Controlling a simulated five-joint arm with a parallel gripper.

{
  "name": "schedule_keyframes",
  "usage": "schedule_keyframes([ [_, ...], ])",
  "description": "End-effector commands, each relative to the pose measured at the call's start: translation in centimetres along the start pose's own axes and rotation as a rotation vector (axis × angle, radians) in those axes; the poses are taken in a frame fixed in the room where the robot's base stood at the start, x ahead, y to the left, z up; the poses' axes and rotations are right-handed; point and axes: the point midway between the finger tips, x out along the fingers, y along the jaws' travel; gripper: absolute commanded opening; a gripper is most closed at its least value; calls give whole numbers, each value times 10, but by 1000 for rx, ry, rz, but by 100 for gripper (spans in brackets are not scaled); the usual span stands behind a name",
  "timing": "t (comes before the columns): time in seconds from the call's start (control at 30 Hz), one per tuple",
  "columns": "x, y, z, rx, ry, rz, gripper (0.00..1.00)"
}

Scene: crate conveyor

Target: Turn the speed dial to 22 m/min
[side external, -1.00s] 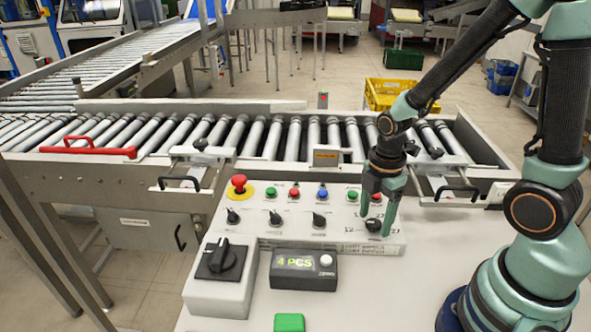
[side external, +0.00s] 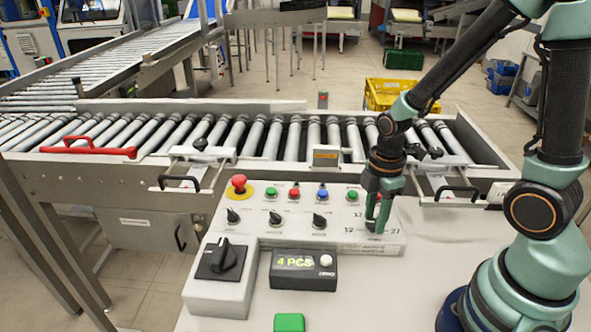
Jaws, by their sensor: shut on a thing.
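The speed dial (side external: 372,226) is a small black knob at the right end of the grey control panel (side external: 275,237). Printed numbers around it include 12, 17 and 27. My gripper (side external: 376,218) points down and is shut on the dial from above. Its green fingers cover most of the knob, so I cannot read where the pointer stands.
A red emergency button (side external: 239,182), several coloured buttons and black knobs fill the panel's left and middle. In front stand a box with a black rotary switch (side external: 222,259) and a counter display (side external: 304,270) reading "4 PCS". A roller conveyor (side external: 290,136) runs behind.

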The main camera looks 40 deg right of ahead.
Motion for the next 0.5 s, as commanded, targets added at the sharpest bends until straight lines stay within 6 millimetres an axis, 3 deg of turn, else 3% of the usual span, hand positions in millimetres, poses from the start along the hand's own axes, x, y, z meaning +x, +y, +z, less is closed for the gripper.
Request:
schedule_keyframes([
  [0.5,-1,0,0,481,0,-1,0],
])
